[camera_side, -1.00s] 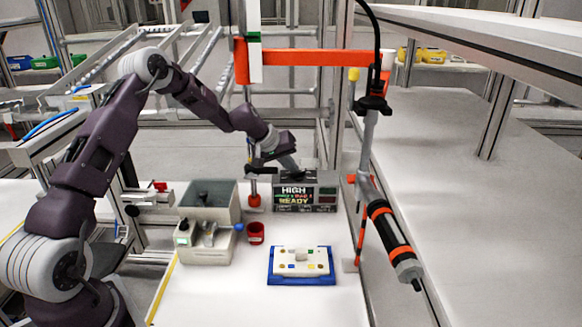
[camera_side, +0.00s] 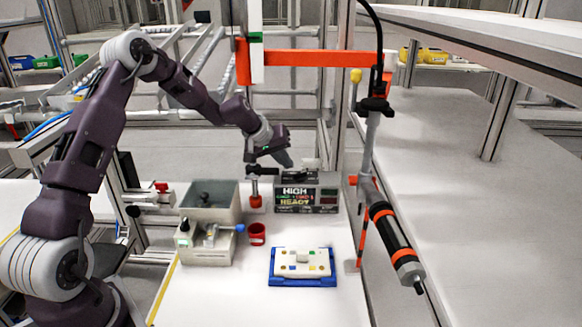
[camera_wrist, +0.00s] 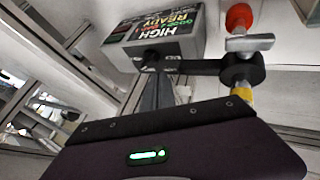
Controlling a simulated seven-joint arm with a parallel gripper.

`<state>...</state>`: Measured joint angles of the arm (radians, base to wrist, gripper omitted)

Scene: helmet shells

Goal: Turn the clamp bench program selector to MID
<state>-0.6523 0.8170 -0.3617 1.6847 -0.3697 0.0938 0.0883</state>
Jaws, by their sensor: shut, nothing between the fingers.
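The clamp bench display box (camera_side: 306,198) stands at the back of the white table, its dark screen reading HIGH above a small coloured line and READY. In the wrist view the box (camera_wrist: 185,40) appears tilted, with the same words. A small dark knob-like part (camera_wrist: 151,59) shows at its near edge, partly behind my fingers; I cannot tell its pointer direction. My gripper (camera_side: 289,163) is shut and empty, just above the box top in the side view. In the wrist view my gripper (camera_wrist: 152,80) points toward the box edge; contact cannot be told.
A clamp with a red tip (camera_side: 255,201) stands left of the box; its red end (camera_wrist: 238,17) is close in the wrist view. A hanging screwdriver (camera_side: 392,240) is at right.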

